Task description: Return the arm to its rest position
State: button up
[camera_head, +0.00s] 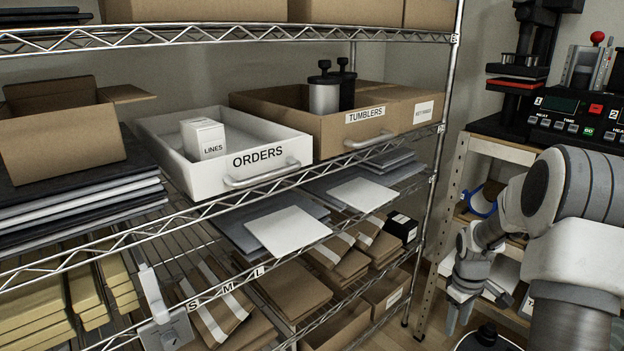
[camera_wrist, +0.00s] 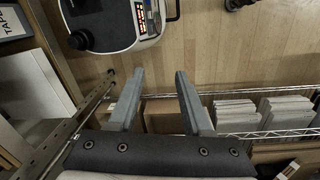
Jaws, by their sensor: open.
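My gripper (camera_head: 460,310) hangs at the lower right in the head view, pointing down beside the shelf post. My arm comes in from the right edge and is bent downward. In the wrist view my gripper (camera_wrist: 156,100) shows two grey fingers spread wide apart. The space between them is empty, with the wood floor and a shelf edge beyond. Nothing is held.
A wire shelf holds a white ORDERS tray (camera_head: 252,171) and a TUMBLERS box (camera_head: 334,135). A bench with a press (camera_head: 516,85) stands behind my arm.

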jog(key=s+a+r+m+t, duration=0.1)
jog(key=s+a+r, duration=0.35)
jog(key=r, duration=0.45)
jog(key=s+a+r+m+t, duration=0.25)
jog(key=a+r, duration=0.35)
jog(key=r, duration=0.4)
jog(key=s+a+r+m+t+y, duration=0.1)
jog(key=s+a+r, duration=0.2)
jog(key=s+a, duration=0.35)
jog(key=s+a+r+m+t, duration=0.1)
jog(key=s+a+r, duration=0.2)
jog(key=s, duration=0.7)
notch_tip(320, 180, up, 23)
jog(key=p, duration=2.2)
jog(key=shift+d+f+p, duration=0.15)
jog(key=shift+f+p, duration=0.05)
jog(key=shift+p, duration=0.15)
